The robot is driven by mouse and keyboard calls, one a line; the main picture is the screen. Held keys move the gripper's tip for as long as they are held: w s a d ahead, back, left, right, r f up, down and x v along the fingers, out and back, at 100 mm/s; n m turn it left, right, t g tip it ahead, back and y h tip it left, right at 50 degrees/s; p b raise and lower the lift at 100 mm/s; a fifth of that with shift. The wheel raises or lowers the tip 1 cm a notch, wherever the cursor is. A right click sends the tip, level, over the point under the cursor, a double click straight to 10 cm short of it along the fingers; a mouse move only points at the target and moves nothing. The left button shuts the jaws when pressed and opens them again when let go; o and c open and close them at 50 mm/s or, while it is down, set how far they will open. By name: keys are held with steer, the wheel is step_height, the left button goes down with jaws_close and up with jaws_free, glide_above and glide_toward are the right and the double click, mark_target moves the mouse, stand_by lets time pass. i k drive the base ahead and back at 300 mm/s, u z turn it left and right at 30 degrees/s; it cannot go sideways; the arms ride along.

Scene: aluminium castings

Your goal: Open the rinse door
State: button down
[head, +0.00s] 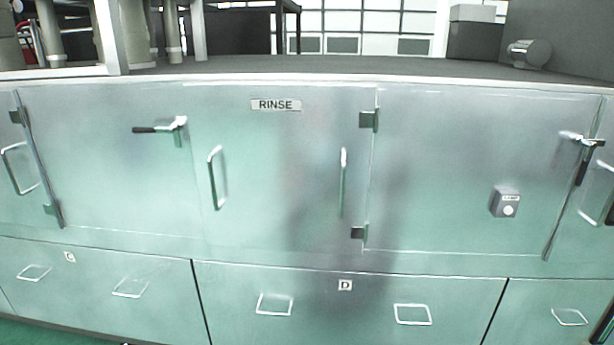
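The rinse door (277,150) is a flat metal panel in the upper row of the cabinet front, marked by a RINSE plate (276,105). It looks shut and flush with the panels beside it. An upright bar handle (217,178) is near its left side and another bar handle (343,182) is near its right side. Two dark hinges, upper (368,120) and lower (358,232), sit along its right edge. A latch (179,130) is at its upper left edge, with its black-tipped lever (145,130) lying level and pointing left. My gripper is not in view.
Below are drawers marked C (69,257) and D (345,285), with loop pulls. The right panel carries a small grey box with a round button (508,210). Another latch (585,145) is at far right, its lever hanging down. The worktop (330,70) runs above.

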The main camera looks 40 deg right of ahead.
mark_target(278, 166)
steer(key=z, duration=1)
steer(key=k, duration=0.95)
steer(key=i, duration=0.7)
